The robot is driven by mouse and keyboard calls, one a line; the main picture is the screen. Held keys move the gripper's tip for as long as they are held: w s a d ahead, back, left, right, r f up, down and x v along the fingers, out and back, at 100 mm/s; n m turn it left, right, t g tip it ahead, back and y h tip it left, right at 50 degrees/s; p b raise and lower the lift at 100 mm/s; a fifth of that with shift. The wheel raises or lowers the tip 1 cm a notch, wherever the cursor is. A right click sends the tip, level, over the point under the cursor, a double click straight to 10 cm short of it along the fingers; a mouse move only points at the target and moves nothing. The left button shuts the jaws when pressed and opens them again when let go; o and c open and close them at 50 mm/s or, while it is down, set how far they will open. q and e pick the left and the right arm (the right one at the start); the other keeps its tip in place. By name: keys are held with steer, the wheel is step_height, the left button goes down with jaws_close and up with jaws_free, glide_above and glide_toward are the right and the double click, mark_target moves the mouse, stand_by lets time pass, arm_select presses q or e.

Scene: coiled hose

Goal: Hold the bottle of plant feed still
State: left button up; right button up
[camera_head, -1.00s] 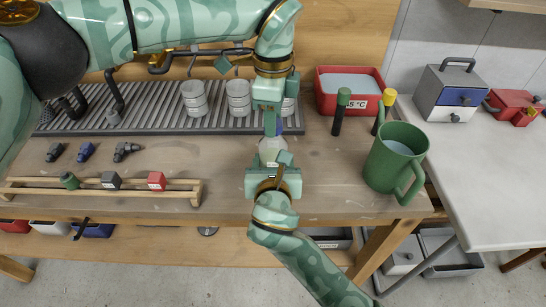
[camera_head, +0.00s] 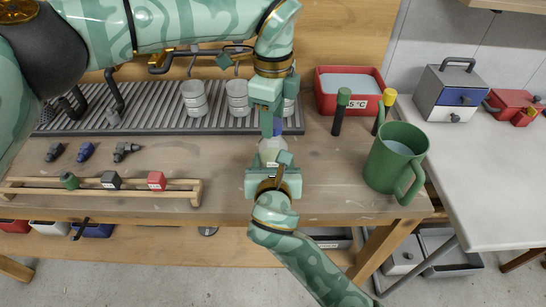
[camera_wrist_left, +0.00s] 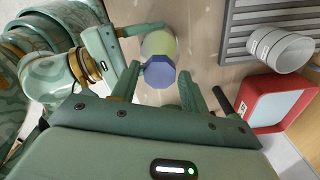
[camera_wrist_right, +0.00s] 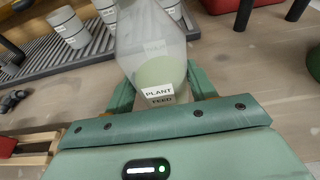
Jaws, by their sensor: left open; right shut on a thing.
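The bottle of plant feed (camera_wrist_right: 155,45) is translucent, with pale green liquid and a white label reading PLANT FEED. It stands upright near the bench front, between my grippers in the head view (camera_head: 270,146). Its blue faceted cap (camera_wrist_left: 159,72) shows in the left wrist view. My right gripper (camera_head: 274,166) is shut on the bottle's lower body from the front. My left gripper (camera_head: 269,133) points down from above. Its open fingers (camera_wrist_left: 160,80) are on either side of the cap, with gaps showing. The head view partly hides the cap behind the left fingers.
A green jug (camera_head: 392,165) stands to the right on the bench. Behind are a red tub (camera_head: 350,103), black-handled tools (camera_head: 339,115) and a slatted rack (camera_head: 140,112) with grey cups (camera_head: 195,98). A wooden rail (camera_head: 100,190) with small blocks is at front left.

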arm_select(q)
steer(key=shift+r, duration=3.55)
arm_select(e)
steer(key=o, duration=1.2)
arm_select(q)
steer(key=shift+s+r+p, duration=0.1)
steer(key=shift+r+p, duration=0.35)
steer(key=shift+r, duration=0.1)
arm_select(e)
steer(key=shift+v, duration=0.75)
steer(key=p+v, duration=0.2)
steer(key=v, duration=0.5)
steer(key=shift+s+p, duration=0.15)
steer(key=shift+p, duration=0.2)
arm_select(q)
steer(key=r, duration=0.4)
steer(key=shift+s, duration=0.35)
arm_select(e)
steer(key=shift+s, duration=0.1)
